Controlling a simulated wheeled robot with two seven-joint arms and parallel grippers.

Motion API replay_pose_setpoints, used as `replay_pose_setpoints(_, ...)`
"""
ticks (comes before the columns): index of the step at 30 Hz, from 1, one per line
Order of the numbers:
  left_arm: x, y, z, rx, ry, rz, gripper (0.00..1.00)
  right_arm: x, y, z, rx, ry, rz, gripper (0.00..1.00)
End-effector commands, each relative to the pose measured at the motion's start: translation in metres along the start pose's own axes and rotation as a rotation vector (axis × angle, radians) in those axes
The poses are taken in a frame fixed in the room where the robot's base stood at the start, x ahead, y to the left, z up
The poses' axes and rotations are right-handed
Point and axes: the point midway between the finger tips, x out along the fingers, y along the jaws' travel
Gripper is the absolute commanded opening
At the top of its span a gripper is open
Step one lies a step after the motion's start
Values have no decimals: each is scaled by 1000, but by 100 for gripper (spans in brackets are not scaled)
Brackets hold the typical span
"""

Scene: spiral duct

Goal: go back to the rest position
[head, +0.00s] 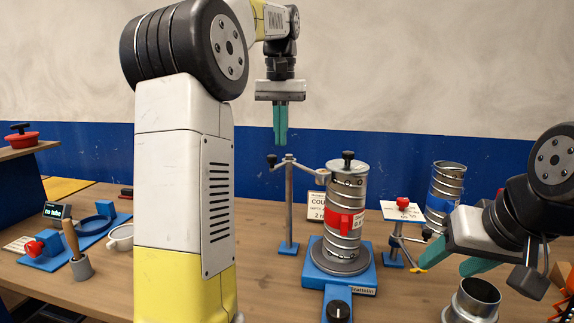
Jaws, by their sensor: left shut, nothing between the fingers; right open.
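My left gripper (280,122) is shut, with its teal fingers together and pointing down. It hangs in the air above and to the left of the spiral duct (344,228), and nothing shows between its fingers.
A post stand (288,205) is left of the duct. A second duct with a blue band (443,195) stands behind my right gripper. A red-knobbed stand (402,203) is beside it. Blue tools (95,224), a white cup (121,238) and a wooden-handled tool (72,240) are at the left.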

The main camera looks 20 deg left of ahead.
Motion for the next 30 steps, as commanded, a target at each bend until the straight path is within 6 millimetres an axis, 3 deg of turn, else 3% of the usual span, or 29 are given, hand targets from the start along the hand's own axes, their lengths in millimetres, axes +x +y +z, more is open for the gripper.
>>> replay_pose_setpoints(13, -6, 0, 1, 1, 2, 1, 0, 0, 0, 0, 0, 0, 0, 53)
replay_pose_setpoints(17, -5, -1, 12, 10, 32, 18, 0, 0, 0, 0, 0, 0, 0, 53)
replay_pose_setpoints(23, 10, 4, 59, 46, 151, 81, 0, 0, 0, 0, 0, 0, 0, 53)
replay_pose_setpoints(30, 50, 19, 129, 86, 321, 148, 0, 0, 0, 0, 0, 0, 0, 53)
